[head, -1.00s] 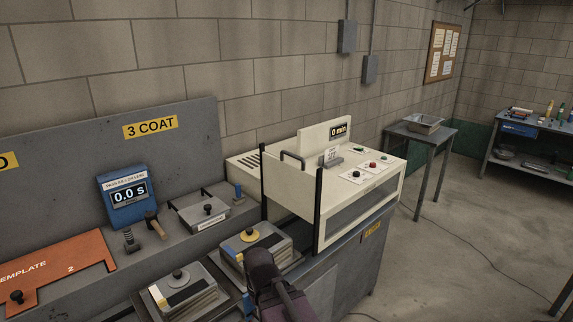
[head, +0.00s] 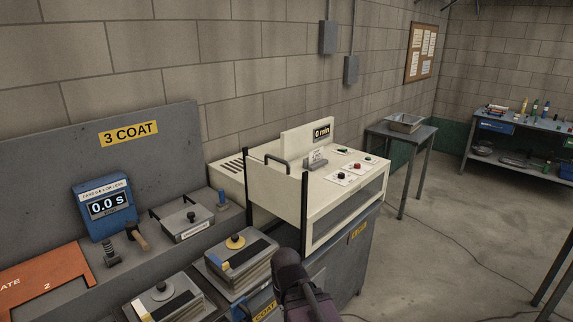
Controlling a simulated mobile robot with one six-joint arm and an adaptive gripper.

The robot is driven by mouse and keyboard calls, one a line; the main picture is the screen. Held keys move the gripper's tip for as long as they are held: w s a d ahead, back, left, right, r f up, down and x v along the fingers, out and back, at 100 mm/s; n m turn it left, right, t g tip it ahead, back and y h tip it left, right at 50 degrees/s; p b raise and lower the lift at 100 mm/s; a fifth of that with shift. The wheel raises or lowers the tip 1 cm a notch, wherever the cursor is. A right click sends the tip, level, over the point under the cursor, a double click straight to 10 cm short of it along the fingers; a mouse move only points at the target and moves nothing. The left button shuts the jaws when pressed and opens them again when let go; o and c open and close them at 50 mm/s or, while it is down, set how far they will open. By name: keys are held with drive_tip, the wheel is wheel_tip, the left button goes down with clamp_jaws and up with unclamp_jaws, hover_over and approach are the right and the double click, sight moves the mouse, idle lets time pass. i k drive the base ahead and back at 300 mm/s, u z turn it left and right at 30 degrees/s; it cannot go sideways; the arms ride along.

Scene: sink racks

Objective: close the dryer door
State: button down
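The dryer (head: 340,185) is a cream box with a "0 min" display (head: 321,133), standing on a grey cabinet right of centre in the head view. Its door (head: 277,188) seems to be the cream panel on the left end, between two black upright posts, with a dark bar handle (head: 275,159) near its top. A dark part of my own arm rises at the bottom, in front of the cabinet and apart from the door in the picture. My gripper's fingers are not visible.
Two stacks of panels with knobs (head: 236,243) (head: 161,290) lie on the bench left of the dryer. A blue timer (head: 106,205) reads 0.0 s. A side table (head: 398,135) with a tray stands beyond the dryer. The floor (head: 435,240) at right is mostly clear, with a cable across it.

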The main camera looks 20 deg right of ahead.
sight(278, 192)
drive_tip(key=z, duration=0.75)
drive_tip(key=k, duration=0.75)
drive_tip(key=u, duration=0.6)
drive_tip(key=i, duration=1)
drive_tip(key=z, duration=0.05)
